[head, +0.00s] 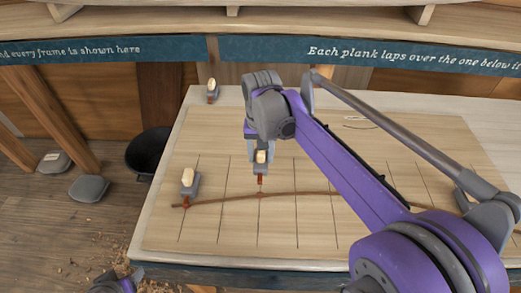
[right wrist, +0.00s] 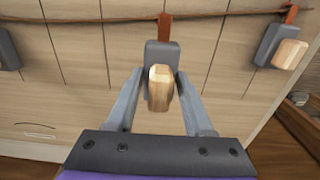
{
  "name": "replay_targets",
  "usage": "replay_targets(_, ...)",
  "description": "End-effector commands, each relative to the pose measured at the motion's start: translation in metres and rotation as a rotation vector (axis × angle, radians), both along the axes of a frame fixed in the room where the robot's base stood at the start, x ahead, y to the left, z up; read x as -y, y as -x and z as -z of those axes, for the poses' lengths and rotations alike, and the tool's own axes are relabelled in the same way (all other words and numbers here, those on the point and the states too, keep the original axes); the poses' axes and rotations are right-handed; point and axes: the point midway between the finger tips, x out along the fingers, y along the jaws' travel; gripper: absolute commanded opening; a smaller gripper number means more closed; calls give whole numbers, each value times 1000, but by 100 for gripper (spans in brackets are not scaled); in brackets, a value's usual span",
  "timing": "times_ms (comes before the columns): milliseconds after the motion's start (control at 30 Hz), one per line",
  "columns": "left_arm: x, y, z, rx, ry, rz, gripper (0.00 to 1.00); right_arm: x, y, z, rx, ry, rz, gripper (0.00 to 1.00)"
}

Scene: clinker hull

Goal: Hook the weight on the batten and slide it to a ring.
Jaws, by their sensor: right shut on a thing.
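My right gripper (head: 260,154) is shut on a grey weight with a pale wooden grip (right wrist: 158,90). The orange hook (right wrist: 165,30) of this weight points to the batten (head: 300,192), a thin brown strip curving across the board. The hook's tip meets the batten in the picture; I cannot tell whether it is hooked over it. Another weight (head: 189,181) stands at the batten's left end with its hook at the strip. It shows at the right in the right wrist view (right wrist: 283,45). No ring is clear to me. Part of my left gripper (head: 118,282) shows at the bottom left, its jaws unclear.
The pale board (head: 200,228) has several drawn vertical lines. A spare weight (head: 213,90) stands at the back left of the table. A black bucket (head: 148,152) and grey blocks (head: 89,188) are on the floor at the left. My right arm hides much of the board's right side.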

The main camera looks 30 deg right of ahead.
Motion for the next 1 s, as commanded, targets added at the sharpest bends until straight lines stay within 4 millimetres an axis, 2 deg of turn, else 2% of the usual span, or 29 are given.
replay_targets(200,0,11,20,-20,0,0,65,0,1,27,-4,0,0,0)
replay_targets(500,0,20,40,-37,0,0,65,0,1,55,-2,0,0,0)
replay_targets(1000,0,21,43,-39,0,0,65,0,0,59,0,0,0,0)
